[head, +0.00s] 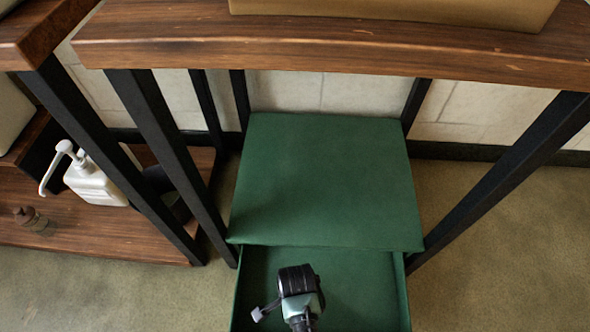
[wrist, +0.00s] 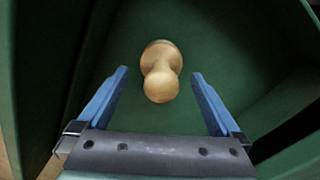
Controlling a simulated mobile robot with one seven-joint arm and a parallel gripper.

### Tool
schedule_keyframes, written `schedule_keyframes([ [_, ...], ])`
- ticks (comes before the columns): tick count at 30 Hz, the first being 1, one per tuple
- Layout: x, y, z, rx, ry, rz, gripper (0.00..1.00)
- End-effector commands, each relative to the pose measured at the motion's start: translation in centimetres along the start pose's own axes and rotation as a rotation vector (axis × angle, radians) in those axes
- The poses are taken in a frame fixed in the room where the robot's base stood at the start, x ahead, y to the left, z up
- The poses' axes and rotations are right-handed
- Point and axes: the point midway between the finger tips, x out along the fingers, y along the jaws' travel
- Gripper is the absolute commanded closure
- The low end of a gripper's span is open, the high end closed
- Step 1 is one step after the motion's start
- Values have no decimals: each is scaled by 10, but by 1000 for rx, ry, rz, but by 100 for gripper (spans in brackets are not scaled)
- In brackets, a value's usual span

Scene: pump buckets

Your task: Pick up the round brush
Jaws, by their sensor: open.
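A light wooden piece with a rounded knob end and a narrower waist, which looks like the round brush (wrist: 160,72), shows in the wrist view on a green floor. No bristles show. My gripper (wrist: 161,78) is open, with one blue finger on each side of the brush and a gap on both sides. Neither finger visibly touches it. In the head view my wrist reaches down into the open green drawer (head: 404,290); the fingertips and the brush in the drawer are not visible there.
The drawer's walls stand close around my gripper, under a green-topped box (head: 325,180). A wooden tabletop (head: 330,50) on black legs is above. At left, a lower shelf (head: 70,245) holds a white pump bottle (head: 95,182) and a small brown object (head: 31,218).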

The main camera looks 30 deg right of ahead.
Motion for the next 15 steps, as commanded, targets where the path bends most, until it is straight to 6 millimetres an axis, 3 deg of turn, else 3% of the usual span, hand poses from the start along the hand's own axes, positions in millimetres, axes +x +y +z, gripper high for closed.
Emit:
schedule_keyframes([
  [5, 8, 0, 0, 0, 0, -1, 0],
  [15, 48, -1, 3, 1, 0, -2, 0],
])
